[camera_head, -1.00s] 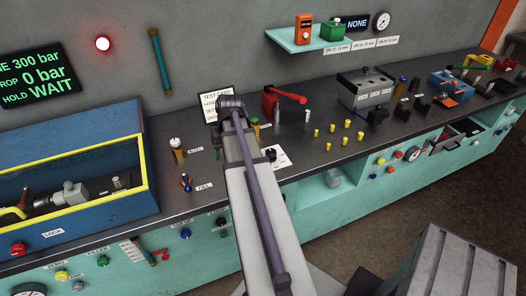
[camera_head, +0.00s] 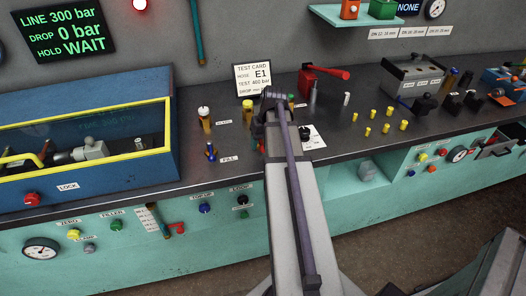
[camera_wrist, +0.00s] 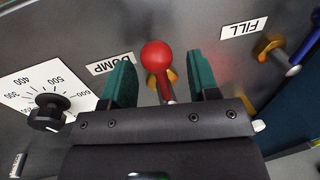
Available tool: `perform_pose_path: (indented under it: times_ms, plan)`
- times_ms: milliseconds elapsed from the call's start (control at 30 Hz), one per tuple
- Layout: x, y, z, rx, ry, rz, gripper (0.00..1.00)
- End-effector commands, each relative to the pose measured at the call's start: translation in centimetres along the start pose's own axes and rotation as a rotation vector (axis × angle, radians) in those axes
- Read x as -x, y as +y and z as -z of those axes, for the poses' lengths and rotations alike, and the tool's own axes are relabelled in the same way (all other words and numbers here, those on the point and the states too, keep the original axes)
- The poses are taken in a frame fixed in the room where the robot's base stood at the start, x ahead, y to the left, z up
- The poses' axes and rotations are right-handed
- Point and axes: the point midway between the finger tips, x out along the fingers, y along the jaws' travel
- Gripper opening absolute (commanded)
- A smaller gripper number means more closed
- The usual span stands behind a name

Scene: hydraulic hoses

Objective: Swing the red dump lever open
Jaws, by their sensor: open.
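The dump lever (camera_wrist: 156,56) shows in the wrist view as a red ball on a short stem over a brass-coloured base, beside the DUMP label (camera_wrist: 110,64). My gripper (camera_wrist: 161,66) is open, with one green finger on each side of the lever and gaps to both. Whether the fingers reach down level with the ball is hard to tell. In the head view my arm hides the lever and most of the gripper.
A black dial knob (camera_wrist: 47,113) on a white scale stands left of the gripper. The brass FILL valve with a blue handle (camera_wrist: 278,55) stands to the right. In the head view, a yellow-framed blue case (camera_head: 172,135) is left, and several yellow fittings (camera_head: 367,131) are right.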

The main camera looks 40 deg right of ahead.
Motion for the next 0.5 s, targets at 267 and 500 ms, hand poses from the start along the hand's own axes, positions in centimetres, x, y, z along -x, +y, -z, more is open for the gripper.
perform_pose_path:
  times_ms: [267, 500]
  plan:
    - [0.18, -0.05, 0.0, 0.0, 0.0, 0.0, 0.46]
    - [0.17, -0.04, 0.01, 0.0, 0.0, 0.0, 0.23]
